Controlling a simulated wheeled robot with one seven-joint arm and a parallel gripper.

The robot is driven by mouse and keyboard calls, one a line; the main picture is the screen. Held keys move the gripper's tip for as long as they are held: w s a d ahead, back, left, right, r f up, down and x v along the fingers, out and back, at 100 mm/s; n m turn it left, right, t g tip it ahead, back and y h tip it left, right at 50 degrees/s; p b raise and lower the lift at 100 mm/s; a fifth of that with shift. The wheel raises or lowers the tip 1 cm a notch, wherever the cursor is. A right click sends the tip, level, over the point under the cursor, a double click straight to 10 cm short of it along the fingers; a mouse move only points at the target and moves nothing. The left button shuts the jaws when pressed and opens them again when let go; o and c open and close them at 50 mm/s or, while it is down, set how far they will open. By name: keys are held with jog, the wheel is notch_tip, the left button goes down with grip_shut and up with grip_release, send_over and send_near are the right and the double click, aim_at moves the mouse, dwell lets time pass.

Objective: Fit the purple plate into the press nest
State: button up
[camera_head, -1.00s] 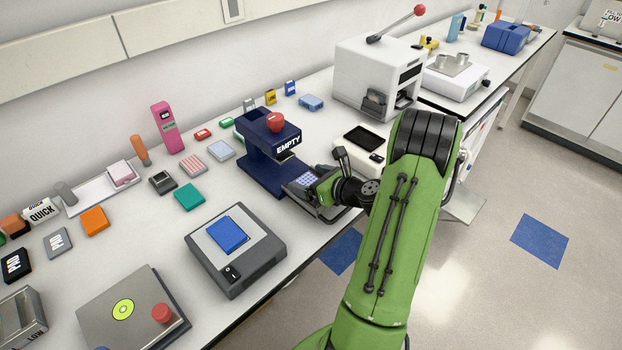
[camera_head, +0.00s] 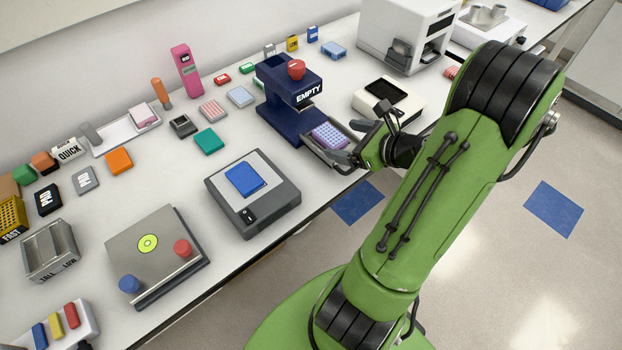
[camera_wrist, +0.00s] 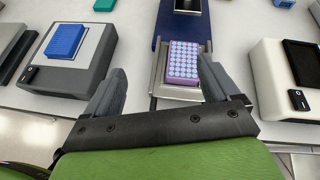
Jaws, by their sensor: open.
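The purple plate (camera_head: 330,136), with rows of pale round wells, sits in the metal nest (camera_head: 319,152) at the front of the dark blue press (camera_head: 284,117). The press has a red knob and an "EMPTY" label. In the wrist view the plate (camera_wrist: 184,62) lies flat between the nest's side rails, with bare nest floor (camera_wrist: 180,92) in front of it. I cannot tell whether it is fully seated. My gripper (camera_wrist: 160,80) is open and empty, its fingers apart and short of the plate; it also shows in the head view (camera_head: 350,146).
A grey device with a blue block (camera_head: 244,179) stands left of the press. A white device with a dark screen (camera_head: 388,102) stands to its right. A teal block (camera_head: 209,141) and other small items lie behind. The table's front edge is close to my gripper.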

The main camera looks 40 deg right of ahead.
jog(key=w+a+r+n+g+y, duration=0.1)
jog(key=a+r+n+g, duration=0.15)
jog(key=a+n, duration=0.55)
jog(key=a+r+n+g+y, duration=0.1)
jog(key=a+n+g, duration=0.3)
jog(key=a+n, duration=0.45)
jog(key=s+a+r+n+h, duration=0.2)
jog(key=s+a+r+n, duration=0.1)
jog(key=s+n, duration=0.3)
jog(key=s+a+r+n+h, duration=0.2)
jog(key=s+a+r+n, duration=0.1)
jog(key=n, duration=0.6)
jog(key=s+a, duration=0.1)
jog(key=s, duration=0.1)
jog(key=shift+s+r+n, duration=0.25)
jog(key=shift+s+n, duration=0.1)
jog(key=shift+s, duration=0.05)
